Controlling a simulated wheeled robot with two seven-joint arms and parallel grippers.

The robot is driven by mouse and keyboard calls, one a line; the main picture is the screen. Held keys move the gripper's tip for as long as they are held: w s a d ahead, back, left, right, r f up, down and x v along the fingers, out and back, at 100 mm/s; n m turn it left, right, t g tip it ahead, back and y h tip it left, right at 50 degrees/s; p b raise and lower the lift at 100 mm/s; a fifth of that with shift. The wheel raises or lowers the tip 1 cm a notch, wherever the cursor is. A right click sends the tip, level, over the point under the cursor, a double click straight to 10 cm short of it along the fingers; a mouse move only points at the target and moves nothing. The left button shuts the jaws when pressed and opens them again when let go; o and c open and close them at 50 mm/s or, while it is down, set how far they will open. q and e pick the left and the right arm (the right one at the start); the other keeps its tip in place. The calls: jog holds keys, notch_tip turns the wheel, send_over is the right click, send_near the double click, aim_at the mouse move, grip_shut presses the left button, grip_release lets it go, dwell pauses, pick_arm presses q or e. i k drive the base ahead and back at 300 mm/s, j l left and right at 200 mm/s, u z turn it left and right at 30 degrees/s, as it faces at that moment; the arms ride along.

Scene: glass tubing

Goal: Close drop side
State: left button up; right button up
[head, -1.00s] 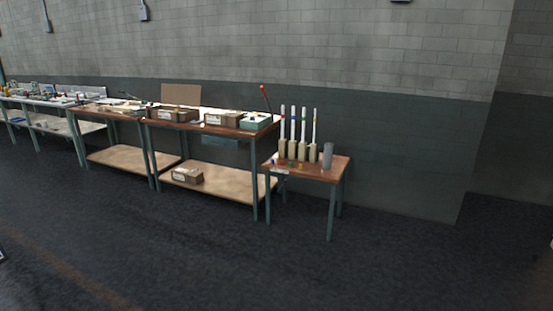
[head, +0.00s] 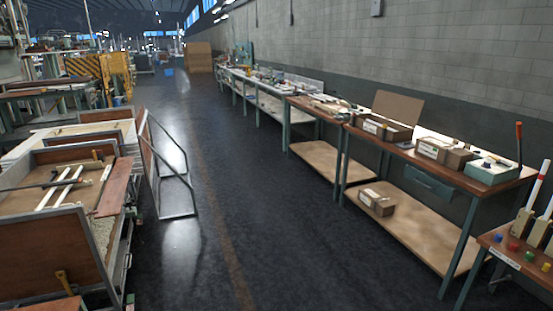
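A cart with brown wooden side panels in grey metal frames (head: 45,250) stands at the left, cut off by the picture edge. White tubes (head: 60,187) lie inside it. A brown board (head: 116,187) lies along its right side and looks lowered; I cannot tell for sure whether it is the drop side. Behind it, a grey metal frame with a brown panel (head: 147,150) leans out into the aisle. Neither of my grippers is in view.
Workbenches (head: 452,172) with boxes line the wall at the right. A small table (head: 520,262) with coloured knobs and upright tubes is at the lower right. The dark floor aisle (head: 235,200) between cart and benches is open. A yellow machine guard (head: 100,72) stands farther back.

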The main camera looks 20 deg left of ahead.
aim_at(112, 200)
jog(key=i+j+u, duration=0.2)
jog(key=i+u, duration=0.2)
jog(key=i+j+u, duration=0.1)
jog(key=i+u, duration=0.25)
jog(key=i+l+u, duration=0.1)
jog(key=i+u, duration=0.3)
jog(key=i+l+u, duration=0.2)
jog(key=i+u, duration=0.45)
jog(key=i, duration=0.45)
jog(key=i+l+u, duration=0.15)
jog(key=u, duration=0.2)
jog(key=i+l+u, duration=0.1)
jog(key=l+u, duration=0.2)
jog(key=i+l+u, duration=0.1)
jog(key=l+u, duration=0.25)
